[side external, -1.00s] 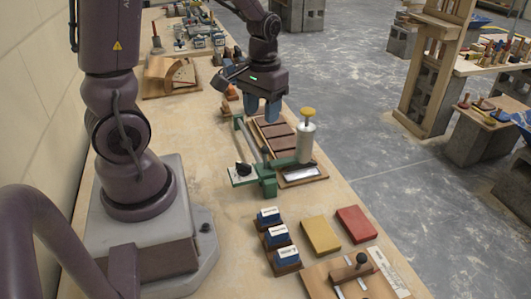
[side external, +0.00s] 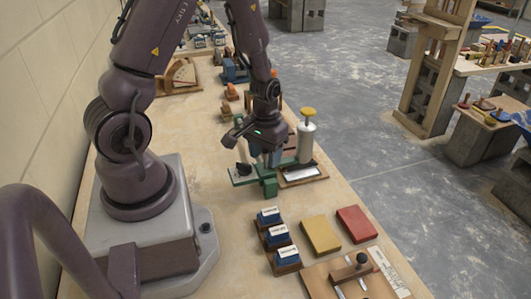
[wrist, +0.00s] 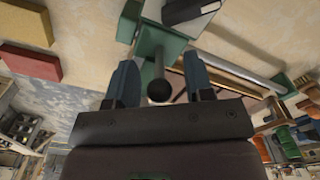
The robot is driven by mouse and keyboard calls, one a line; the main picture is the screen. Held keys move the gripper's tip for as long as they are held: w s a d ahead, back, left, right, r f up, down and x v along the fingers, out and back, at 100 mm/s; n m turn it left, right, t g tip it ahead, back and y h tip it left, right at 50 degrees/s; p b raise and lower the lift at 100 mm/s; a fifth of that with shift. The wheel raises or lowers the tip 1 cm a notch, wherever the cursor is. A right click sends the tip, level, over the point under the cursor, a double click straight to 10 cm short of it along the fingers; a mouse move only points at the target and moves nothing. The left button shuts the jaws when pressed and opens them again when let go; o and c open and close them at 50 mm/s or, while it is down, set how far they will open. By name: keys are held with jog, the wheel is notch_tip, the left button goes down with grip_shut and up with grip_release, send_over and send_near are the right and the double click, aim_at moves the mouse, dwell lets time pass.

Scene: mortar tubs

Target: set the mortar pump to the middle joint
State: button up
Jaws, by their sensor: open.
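My gripper (side external: 266,157) is low over the carriage, left of the pump, and hides most of the panel. In the wrist view my open gripper (wrist: 160,65) has one blue finger on each side of a black ball knob (wrist: 159,91) on a grey post. I cannot tell whether the fingers touch it. The joints are mostly hidden.
Blue labelled blocks (side external: 279,238) stand in a row in front of the carriage. A yellow block (side external: 320,235) and a red block (side external: 356,224) lie to their right. A wooden board (side external: 357,280) with tools lies nearest. The bench left of the carriage is clear.

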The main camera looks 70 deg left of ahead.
jog(key=shift+c, duration=0.2)
grip_shut()
jog(key=a, duration=1.6)
jog(key=shift+o, duration=0.2)
grip_release()
notch_tip(320, 180, up, 13)
